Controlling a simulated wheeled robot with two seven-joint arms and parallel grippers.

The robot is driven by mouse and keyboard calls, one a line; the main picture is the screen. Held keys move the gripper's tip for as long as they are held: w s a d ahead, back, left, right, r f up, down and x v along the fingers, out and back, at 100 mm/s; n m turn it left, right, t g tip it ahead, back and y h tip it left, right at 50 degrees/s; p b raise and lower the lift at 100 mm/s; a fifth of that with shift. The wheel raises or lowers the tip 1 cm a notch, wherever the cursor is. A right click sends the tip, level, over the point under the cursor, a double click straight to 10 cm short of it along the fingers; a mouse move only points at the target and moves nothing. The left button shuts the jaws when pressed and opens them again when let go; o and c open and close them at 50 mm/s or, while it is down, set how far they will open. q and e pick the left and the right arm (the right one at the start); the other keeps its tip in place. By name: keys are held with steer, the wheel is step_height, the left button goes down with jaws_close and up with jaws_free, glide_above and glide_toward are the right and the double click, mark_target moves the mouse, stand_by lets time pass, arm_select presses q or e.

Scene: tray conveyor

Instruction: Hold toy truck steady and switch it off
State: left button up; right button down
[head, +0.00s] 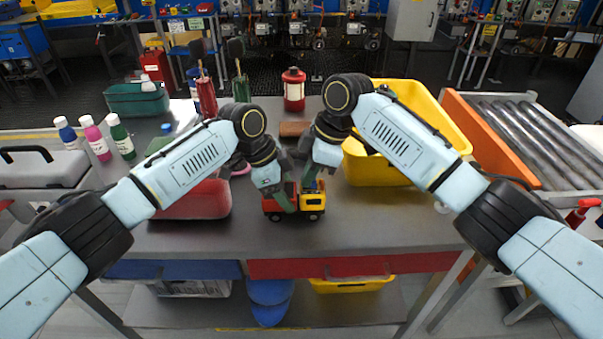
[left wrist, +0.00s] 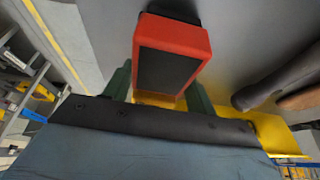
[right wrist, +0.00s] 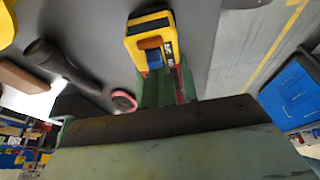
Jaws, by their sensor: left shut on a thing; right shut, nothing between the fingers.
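The toy truck (head: 314,200) stands upright on the grey table in the head view, with a red rear part to the left and a yellow cab to the right. My left gripper (head: 286,204) is shut around the red part, whose dark top shows between the green fingers in the left wrist view (left wrist: 168,58). My right gripper (head: 307,180) is shut and empty at the cab. In the right wrist view its closed fingers (right wrist: 165,86) lie close to a small brown and blue switch (right wrist: 153,56) on the yellow cab. I cannot tell whether they touch it.
A red bin (head: 195,201) stands left of the truck and a yellow bin (head: 385,172) stands right of it. A brown block (head: 294,129) and a red lantern-like canister (head: 293,90) are behind. Several bottles (head: 97,139) stand far left. The table front is clear.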

mark_target(324, 187)
arm_select(q)
steer(key=shift+a, duration=0.15)
arm_select(e)
steer(key=shift+d, duration=0.1)
steer(key=shift+w+d+r, duration=0.1)
steer(key=shift+r, duration=0.1)
steer(key=v, duration=0.9)
steer(key=shift+r, duration=0.3)
arm_select(q)
steer(key=o, duration=1.2)
steer(key=shift+c, duration=0.2)
